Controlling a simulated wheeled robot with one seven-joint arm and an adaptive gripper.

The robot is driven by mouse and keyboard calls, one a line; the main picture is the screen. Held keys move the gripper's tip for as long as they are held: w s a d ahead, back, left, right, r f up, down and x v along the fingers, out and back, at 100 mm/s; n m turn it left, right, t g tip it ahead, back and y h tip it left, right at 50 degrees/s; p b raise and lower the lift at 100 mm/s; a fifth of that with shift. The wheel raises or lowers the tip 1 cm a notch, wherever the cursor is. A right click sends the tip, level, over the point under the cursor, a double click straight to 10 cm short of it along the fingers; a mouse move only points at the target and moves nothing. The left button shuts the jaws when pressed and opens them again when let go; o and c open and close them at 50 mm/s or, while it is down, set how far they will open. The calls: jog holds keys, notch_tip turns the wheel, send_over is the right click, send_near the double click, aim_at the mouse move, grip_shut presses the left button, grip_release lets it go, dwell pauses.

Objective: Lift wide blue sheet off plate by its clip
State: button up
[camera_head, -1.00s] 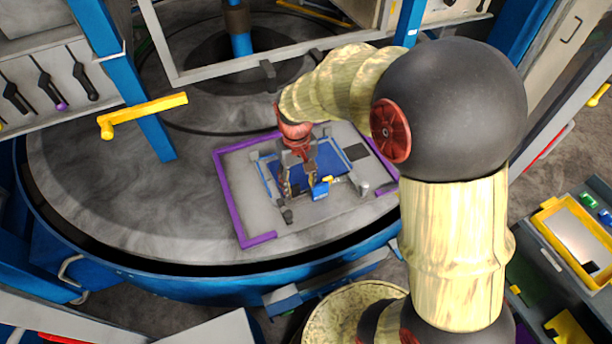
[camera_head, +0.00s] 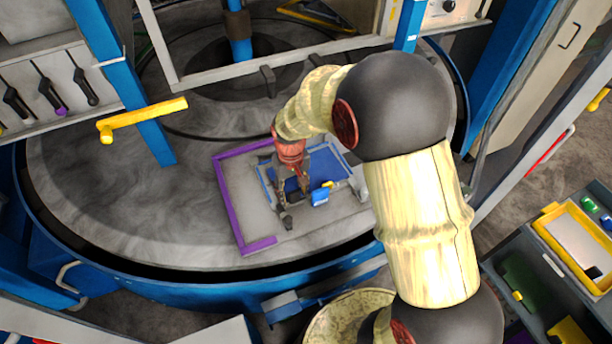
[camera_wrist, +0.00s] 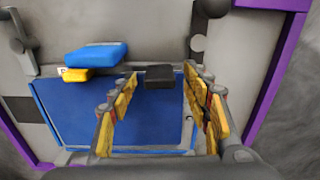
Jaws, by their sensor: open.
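The wide blue sheet (camera_head: 330,163) lies flat on the grey plate (camera_head: 238,185); it also shows in the wrist view (camera_wrist: 155,125). A black block (camera_wrist: 160,77) sits at the sheet's edge and may be its clip. My gripper (camera_wrist: 163,84) is open, with one yellow-padded finger on either side of the black block in the picture. Whether the pads touch it I cannot tell. In the head view my gripper (camera_head: 292,192) is over the sheet's left part and hides the block. A blue block (camera_wrist: 97,56) with a yellow piece (camera_wrist: 76,75) lies beside the sheet's edge.
A purple strip (camera_head: 228,205) borders the plate on the round grey table (camera_head: 110,215). Small grey posts (camera_wrist: 197,43) stand near the sheet. A yellow handle (camera_head: 145,117) juts from a blue post at left. A dark bench with a yellow tray (camera_head: 545,215) stands at right.

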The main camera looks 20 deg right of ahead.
grip_shut()
dwell(0.8)
